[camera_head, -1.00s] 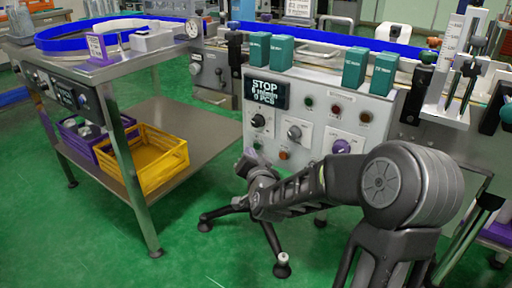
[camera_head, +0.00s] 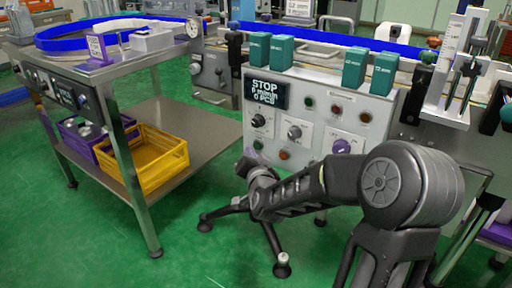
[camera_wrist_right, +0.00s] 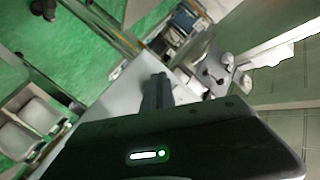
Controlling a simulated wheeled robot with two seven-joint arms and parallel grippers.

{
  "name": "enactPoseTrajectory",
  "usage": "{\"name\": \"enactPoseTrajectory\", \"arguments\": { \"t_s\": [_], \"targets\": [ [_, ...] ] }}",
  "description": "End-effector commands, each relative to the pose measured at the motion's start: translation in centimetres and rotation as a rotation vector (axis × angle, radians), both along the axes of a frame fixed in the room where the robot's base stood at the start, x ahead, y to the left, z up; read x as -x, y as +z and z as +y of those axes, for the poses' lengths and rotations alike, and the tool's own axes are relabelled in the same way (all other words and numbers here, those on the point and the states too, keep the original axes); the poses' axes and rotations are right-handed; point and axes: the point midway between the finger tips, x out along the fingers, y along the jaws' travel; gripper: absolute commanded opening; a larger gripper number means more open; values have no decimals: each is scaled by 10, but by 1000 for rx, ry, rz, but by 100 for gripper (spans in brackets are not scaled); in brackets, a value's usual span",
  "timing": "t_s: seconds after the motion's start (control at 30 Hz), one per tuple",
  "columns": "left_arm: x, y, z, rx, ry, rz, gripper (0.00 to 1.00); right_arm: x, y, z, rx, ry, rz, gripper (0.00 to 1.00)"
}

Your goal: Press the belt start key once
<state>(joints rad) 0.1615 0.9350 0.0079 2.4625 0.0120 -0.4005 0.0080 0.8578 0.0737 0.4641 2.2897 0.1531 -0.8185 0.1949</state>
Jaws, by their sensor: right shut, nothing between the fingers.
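The control panel (camera_head: 325,125) is a light grey box with a dark display (camera_head: 267,91) that reads STOP on its top line. A small green button (camera_head: 257,145) sits low on its left side, and an orange button (camera_head: 284,155) is to its right. The key labels are too small to read, so I cannot tell which is the belt start key. My right gripper (camera_head: 246,164) is shut and empty, just below the green button in the picture; contact cannot be made out. Its dark fingers also show in the wrist view (camera_wrist_right: 157,92). My left gripper is out of view.
Several teal boxes (camera_head: 281,51) stand along the panel's top. Knobs (camera_head: 294,132) and a purple knob (camera_head: 341,147) are on its face. A steel table (camera_head: 120,65) with a yellow crate (camera_head: 145,160) on its lower shelf stands at left.

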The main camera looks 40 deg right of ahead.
Motion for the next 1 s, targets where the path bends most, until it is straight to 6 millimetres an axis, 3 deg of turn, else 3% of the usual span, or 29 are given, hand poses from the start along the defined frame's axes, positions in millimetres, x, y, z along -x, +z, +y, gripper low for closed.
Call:
{"name": "enactPoseTrajectory", "arguments": {
  "t_s": [1.0],
  "targets": [
    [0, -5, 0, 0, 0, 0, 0, -3, 0, -9, 0, 0, 0, 0]
  ]
}}
